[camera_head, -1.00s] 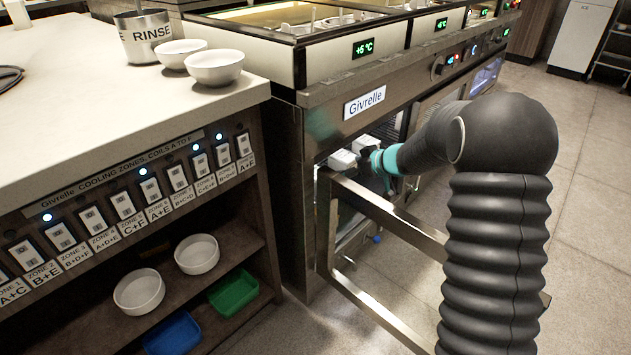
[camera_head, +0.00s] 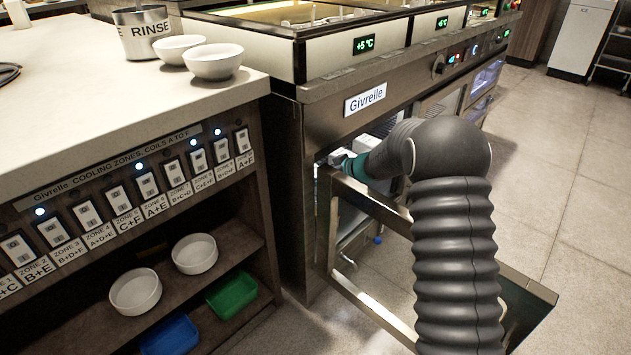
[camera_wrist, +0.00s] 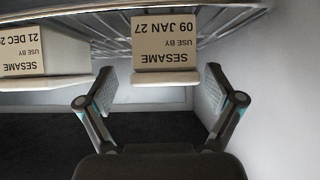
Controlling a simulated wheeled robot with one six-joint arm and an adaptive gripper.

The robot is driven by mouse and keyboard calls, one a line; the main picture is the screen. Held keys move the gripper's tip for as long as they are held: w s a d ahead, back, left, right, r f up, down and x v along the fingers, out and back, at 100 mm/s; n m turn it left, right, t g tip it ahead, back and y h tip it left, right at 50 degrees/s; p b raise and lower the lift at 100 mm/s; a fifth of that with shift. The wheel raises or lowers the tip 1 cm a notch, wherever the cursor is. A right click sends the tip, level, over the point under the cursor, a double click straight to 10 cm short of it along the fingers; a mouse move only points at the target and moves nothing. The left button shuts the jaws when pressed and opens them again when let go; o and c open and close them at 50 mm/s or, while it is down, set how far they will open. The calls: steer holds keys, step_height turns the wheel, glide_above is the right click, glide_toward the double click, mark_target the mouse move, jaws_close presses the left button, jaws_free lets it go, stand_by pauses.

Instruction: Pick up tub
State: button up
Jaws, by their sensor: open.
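In the wrist view, a white tub with a beige label (camera_wrist: 163,45) reads SESAME, USE BY 09 JAN 27, upside down. It sits at a wire shelf, between and just beyond the fingertips. A second white tub (camera_wrist: 60,62), also SESAME, dated 21 DEC with the year cut off, is to the left. My gripper (camera_wrist: 160,88) is open and empty, with one finger on each side of the nearer tub's front. Contact cannot be seen. In the head view, my gripper (camera_head: 350,165) is at the open fridge compartment, largely hidden by my arm.
The open fridge door (camera_head: 375,205) swings out below my arm. The Givrelle counter (camera_head: 365,102) is above the opening. A wooden unit with white bowls (camera_head: 194,254), a green tray (camera_head: 233,295) and a blue tray (camera_head: 170,335) stands left. Open floor lies right.

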steer(key=x, duration=0.4)
steer(key=shift+s+a+b, duration=0.1)
steer(key=shift+s+b, duration=0.1)
steer(key=shift+b, duration=0.2)
steer(key=c, duration=1.4)
